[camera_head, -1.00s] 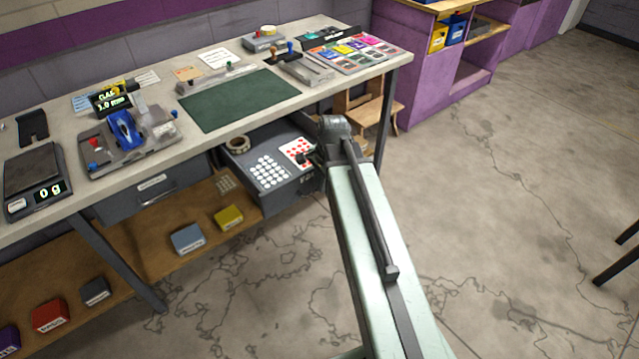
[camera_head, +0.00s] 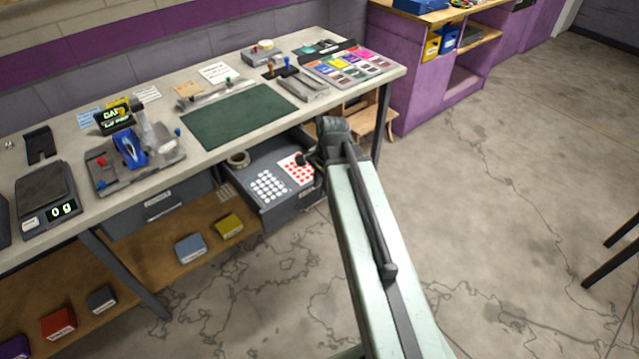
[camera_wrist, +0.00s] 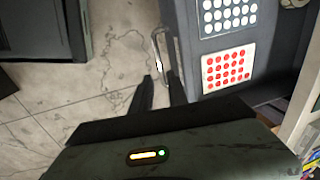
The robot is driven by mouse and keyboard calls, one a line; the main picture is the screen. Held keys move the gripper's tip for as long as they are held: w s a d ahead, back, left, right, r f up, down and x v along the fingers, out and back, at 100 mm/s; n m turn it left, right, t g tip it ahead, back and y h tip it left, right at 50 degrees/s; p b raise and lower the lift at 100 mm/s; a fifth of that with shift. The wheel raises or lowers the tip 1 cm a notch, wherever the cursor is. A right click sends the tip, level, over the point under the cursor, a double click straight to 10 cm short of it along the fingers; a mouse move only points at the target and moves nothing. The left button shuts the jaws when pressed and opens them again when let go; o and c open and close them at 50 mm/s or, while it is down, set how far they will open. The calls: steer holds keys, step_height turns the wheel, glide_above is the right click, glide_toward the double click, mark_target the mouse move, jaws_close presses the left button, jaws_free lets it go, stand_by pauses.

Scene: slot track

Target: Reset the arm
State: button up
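My gripper (camera_head: 308,158) is at the front of the open drawer (camera_head: 284,208), under the workbench. In the wrist view, its two dark fingers (camera_wrist: 160,90) are apart with a narrow gap, and nothing shows held between them. The drawer's pale handle (camera_wrist: 158,55) lies just beyond the fingertips; I cannot tell whether they touch it. The drawer holds a sheet of white dots (camera_head: 268,186), a sheet of red dots (camera_head: 299,168) and a tape roll (camera_head: 238,158). My arm hides part of the drawer's right side.
The workbench (camera_head: 215,85) carries a scale reading 0 g (camera_head: 47,200), a blue car (camera_head: 129,149) on a fixture and a green mat (camera_head: 240,115). Small boxes sit on the lower shelf. A wooden step stool (camera_head: 370,125) stands behind my arm.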

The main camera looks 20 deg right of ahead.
mark_target(299, 192)
stand_by(0.4)
steer(key=a+n, duration=0.1)
steer(key=a, duration=0.2)
steer(key=a+n, duration=0.1)
steer(key=a, duration=0.3)
steer(key=shift+s, duration=0.2)
steer(key=s+a+n+g, duration=0.2)
steer(key=s+n, duration=0.3)
steer(key=n, duration=0.7)
steer(key=shift+a+f+h, duration=0.15)
steer(key=shift+a+h, duration=0.15)
steer(key=shift+a, duration=0.2)
steer(key=shift+s, duration=0.1)
